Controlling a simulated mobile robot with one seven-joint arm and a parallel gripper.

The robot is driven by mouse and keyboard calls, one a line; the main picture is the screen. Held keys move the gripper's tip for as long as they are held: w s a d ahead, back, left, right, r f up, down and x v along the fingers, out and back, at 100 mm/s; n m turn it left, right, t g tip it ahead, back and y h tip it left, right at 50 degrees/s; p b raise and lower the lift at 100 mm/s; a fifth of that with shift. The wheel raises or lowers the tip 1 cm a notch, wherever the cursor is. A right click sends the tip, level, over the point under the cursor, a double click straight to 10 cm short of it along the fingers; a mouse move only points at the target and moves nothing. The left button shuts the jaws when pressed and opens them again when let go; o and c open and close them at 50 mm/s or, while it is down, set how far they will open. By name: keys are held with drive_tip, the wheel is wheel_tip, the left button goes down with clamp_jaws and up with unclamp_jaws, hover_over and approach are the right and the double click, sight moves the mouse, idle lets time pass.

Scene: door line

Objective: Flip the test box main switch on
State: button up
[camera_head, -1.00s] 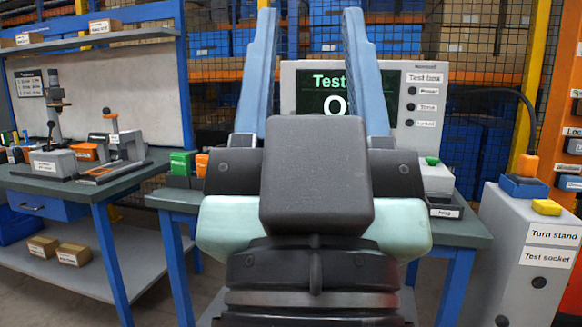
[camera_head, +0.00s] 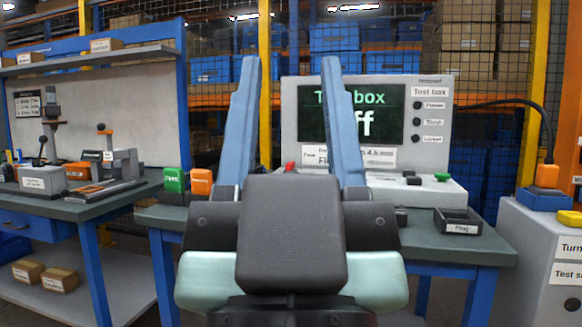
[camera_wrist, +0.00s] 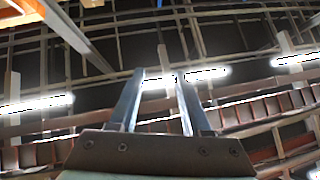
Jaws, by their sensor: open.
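The test box (camera_head: 288,110) is a light grey cabinet with a dark screen (camera_head: 390,112), standing on the middle bench in the head view. The screen's green and white text is partly covered by my gripper and ends in "ff". A white base with a green button (camera_head: 442,177) and a dark knob (camera_head: 414,181) lies in front of it. A small red part (camera_head: 290,167) shows between my fingers. I cannot tell which part is the main switch. My gripper (camera_head: 291,66) is open and empty, fingers pointing up before the box. The wrist view shows the open fingers (camera_wrist: 158,78) against the ceiling.
A black tray (camera_head: 458,228) sits at the bench's right. Green (camera_head: 174,180) and orange (camera_head: 201,181) blocks stand at its left. The turn stand (camera_head: 530,235) is at the right, and another workbench (camera_head: 75,208) is at the left.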

drive_tip(key=shift+r+p, duration=0.45)
drive_tip(key=c, duration=0.5)
wheel_tip(320, 180, up, 39)
drive_tip(key=p, duration=3.9)
drive_tip(key=shift+r, duration=0.2)
clamp_jaws()
drive_tip(key=shift+f, duration=0.1)
